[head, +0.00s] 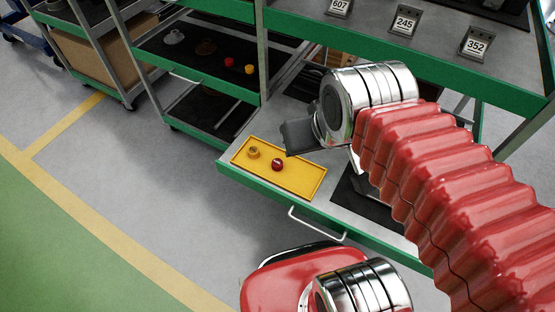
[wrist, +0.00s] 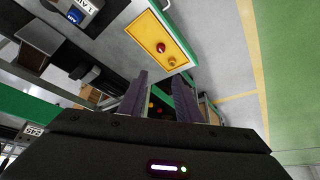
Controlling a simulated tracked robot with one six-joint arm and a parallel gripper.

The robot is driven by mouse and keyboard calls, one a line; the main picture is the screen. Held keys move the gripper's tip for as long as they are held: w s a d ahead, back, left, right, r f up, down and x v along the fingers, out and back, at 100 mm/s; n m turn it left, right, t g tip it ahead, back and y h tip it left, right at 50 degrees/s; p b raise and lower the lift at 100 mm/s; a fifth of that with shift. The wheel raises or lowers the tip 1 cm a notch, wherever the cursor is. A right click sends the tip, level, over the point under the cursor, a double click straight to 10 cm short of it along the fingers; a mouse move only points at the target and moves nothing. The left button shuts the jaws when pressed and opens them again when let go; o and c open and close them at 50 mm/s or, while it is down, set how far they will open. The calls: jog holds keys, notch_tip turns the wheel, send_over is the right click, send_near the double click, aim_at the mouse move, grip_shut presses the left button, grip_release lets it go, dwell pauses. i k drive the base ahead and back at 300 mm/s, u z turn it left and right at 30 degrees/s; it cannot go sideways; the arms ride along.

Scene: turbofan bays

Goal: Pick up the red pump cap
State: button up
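The red pump cap (head: 277,164) is a small round red piece lying in a shallow yellow tray (head: 310,184) on a pulled-out drawer. A brass-yellow ring-like part (head: 253,152) lies to its left in the same tray. In the wrist view the red cap (wrist: 160,47) and the brass part (wrist: 172,61) show in the tray beyond the fingertips. My gripper (head: 299,138) hangs near the tray's back edge, above and apart from the cap. In the wrist view its two dark fingers (wrist: 160,76) stand apart with nothing held between them.
A red piece (head: 229,62) and a yellow piece (head: 249,68) sit on a dark cart shelf behind. A green-edged bench top with number stands (head: 405,21) overhangs at upper right. The drawer handle (head: 316,224) sticks out in front. Floor to the left is clear.

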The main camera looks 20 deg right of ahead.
aim_at(276, 164)
jog(key=u, duration=0.55)
jog(key=k, duration=1.35)
jog(key=u, duration=0.8)
jog(key=i, duration=1.95)
jog(key=z, duration=0.95)
jog(key=i, duration=0.5)
jog(key=z, duration=0.25)
